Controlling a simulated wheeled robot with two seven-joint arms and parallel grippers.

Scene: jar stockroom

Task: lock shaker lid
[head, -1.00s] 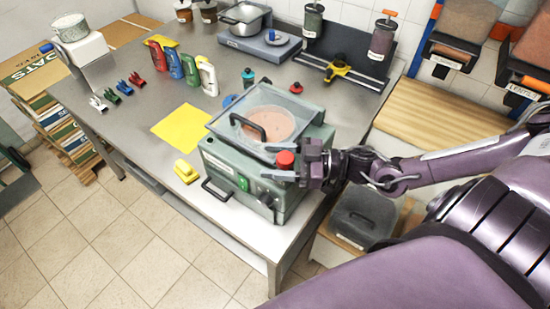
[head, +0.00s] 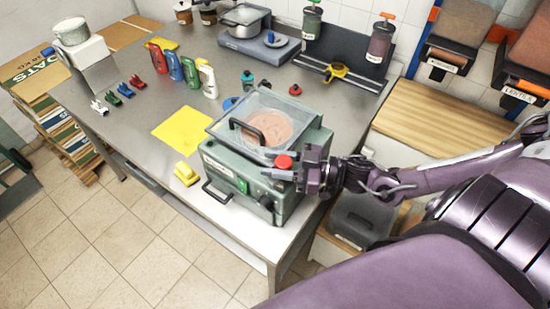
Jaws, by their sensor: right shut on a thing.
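The shaker (head: 222,171) is a grey-green box near the table's front right corner. Its see-through lid (head: 225,124) with a black handle (head: 247,130) lies over the top, and a round pinkish content shows through it. A red knob (head: 284,161) sits at the lid's front right corner. My right gripper (head: 286,174) reaches in from the right and is shut on the red knob, its fingers just below the knob's top. The knob's lower part is hidden by the fingers. My left gripper is out of view.
A yellow sheet (head: 182,127) and a yellow block (head: 186,174) lie left of the shaker. A scale with a pot (head: 244,18) is at the back. A grey bin (head: 361,217) is below right.

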